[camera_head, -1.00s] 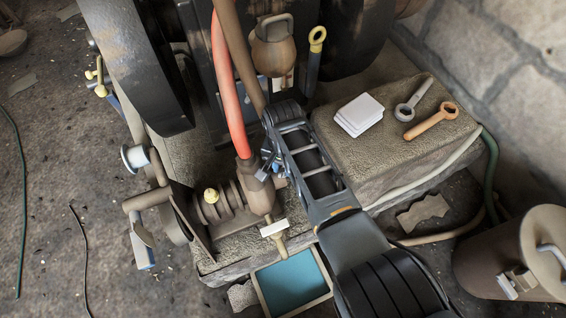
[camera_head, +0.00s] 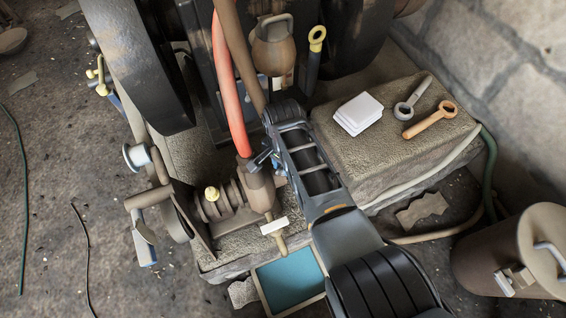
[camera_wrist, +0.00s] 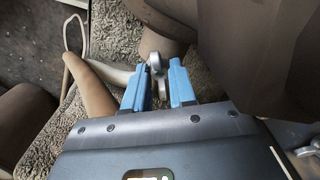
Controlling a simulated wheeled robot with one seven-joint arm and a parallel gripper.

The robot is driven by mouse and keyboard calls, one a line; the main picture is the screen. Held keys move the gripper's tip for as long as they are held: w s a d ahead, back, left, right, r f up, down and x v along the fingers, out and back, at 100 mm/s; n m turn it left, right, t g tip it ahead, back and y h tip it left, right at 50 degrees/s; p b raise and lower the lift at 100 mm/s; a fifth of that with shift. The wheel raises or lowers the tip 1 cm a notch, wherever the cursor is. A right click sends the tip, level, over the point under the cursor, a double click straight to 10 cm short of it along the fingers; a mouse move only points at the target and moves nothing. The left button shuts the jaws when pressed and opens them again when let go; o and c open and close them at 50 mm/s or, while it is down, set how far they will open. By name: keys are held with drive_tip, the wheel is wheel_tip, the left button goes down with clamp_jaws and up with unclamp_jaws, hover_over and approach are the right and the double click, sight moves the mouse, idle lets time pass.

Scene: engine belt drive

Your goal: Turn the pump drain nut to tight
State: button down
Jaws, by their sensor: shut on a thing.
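The pump drain nut (camera_wrist: 157,68) is a small grey winged piece on a brown pump fitting. In the wrist view it sits between the two blue fingertips of my gripper (camera_wrist: 157,84), which are shut on it. In the head view my gripper (camera_head: 264,160) is beside the brown pump body (camera_head: 260,187), below the red hose. The nut cannot be made out there, as my arm and fingers cover that spot. Its exact turn angle cannot be read from these frames.
A red hose (camera_head: 229,90) and a brown pipe run down close to my gripper. A white tag (camera_head: 274,226) hangs on the pump's lower outlet, above a blue-floored tray (camera_head: 289,285). Two wrenches (camera_head: 430,120) and a white block (camera_head: 358,113) lie on the stone ledge.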

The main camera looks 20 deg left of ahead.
drive_tip(key=c, duration=1.2)
unclamp_jaws()
wheel_tip(320, 180, up, 8)
drive_tip(key=p, duration=0.3)
drive_tip(key=shift+f+p, duration=0.1)
drive_tip(key=shift+p, duration=0.25)
